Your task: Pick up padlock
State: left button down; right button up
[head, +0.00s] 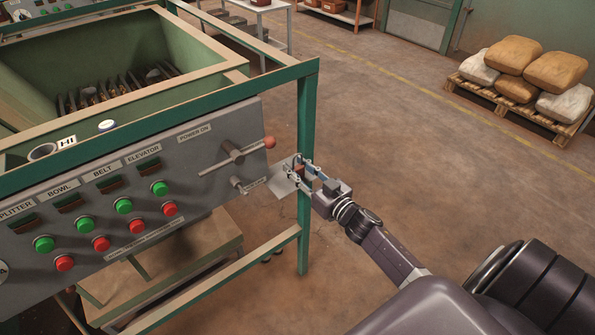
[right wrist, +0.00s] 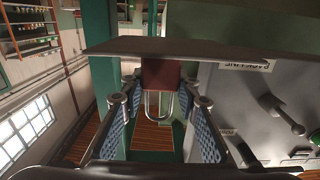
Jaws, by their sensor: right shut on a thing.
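The padlock (right wrist: 161,73) has a dark red-brown body and a grey metal shackle, seen in the right wrist view between my fingertips. The shackle points toward my palm. My right gripper (head: 302,167) is shut on the padlock, with a fingertip on each side of its body; it also shows in the right wrist view (right wrist: 160,84). In the head view it is beside the green frame post, at the right end of the control panel, and the fingers mostly hide the padlock. My left gripper is not in view.
A thin grey plate (right wrist: 180,48) lies close beyond the padlock. The green post (head: 306,230) stands close by. The grey control panel (head: 120,190) carries buttons and a red-knobbed lever (head: 235,155). Sacks (head: 540,70) lie on a pallet far right. Open floor lies between.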

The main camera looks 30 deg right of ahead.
jog(key=shift+r, duration=0.1)
jog(key=shift+c, duration=0.6)
jog(key=shift+r, duration=0.25)
notch_tip(320, 180, up, 19)
jog(key=p, duration=0.1)
jog(key=shift+r+p, duration=0.15)
jog(key=shift+p, duration=0.25)
